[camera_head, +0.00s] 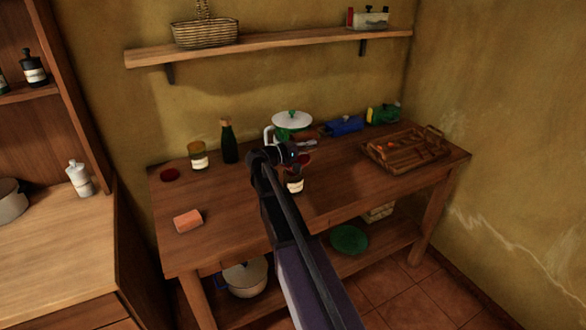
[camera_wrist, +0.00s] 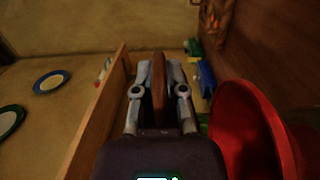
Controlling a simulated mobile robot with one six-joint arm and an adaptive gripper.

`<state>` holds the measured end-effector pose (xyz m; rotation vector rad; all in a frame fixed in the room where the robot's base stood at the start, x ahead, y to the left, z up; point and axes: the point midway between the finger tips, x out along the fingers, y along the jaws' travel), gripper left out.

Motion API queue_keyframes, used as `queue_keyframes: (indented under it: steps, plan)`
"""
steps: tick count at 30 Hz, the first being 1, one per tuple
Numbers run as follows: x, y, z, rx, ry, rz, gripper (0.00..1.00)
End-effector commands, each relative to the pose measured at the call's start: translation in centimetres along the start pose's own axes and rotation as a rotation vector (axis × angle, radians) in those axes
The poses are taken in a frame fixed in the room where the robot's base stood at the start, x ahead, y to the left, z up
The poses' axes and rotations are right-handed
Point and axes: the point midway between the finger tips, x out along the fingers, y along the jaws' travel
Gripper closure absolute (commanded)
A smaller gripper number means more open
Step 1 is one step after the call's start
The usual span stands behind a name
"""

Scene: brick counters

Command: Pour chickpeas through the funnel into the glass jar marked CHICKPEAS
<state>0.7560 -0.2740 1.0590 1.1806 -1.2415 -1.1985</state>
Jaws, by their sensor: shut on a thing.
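My gripper (camera_head: 286,153) is above the middle of the wooden table in the head view. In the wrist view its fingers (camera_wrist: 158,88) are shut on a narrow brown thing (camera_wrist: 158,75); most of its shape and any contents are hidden. A small glass jar with a pale label (camera_head: 294,185) stands just below my gripper, partly hidden by my arm. A red funnel (camera_head: 305,159) shows at its top, and looms large at right in the wrist view (camera_wrist: 250,130). Another labelled jar (camera_head: 198,160) stands at the back left. I cannot read either label. No chickpeas are discernible.
A dark green bottle (camera_head: 228,142), a red disc (camera_head: 170,174) and an orange block (camera_head: 188,221) are on the table's left. A white lid with a green knob (camera_head: 292,122), a blue item (camera_head: 345,125) and a wooden tray (camera_head: 375,157) are behind and right. The front left is mostly clear.

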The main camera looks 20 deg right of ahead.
Motion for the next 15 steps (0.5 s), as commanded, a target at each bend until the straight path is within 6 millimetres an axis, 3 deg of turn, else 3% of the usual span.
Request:
queue_keyframes:
  steps: [15]
  plan:
    - [-0.12,0.13,0.00,0.000,0.000,0.035,1.00]
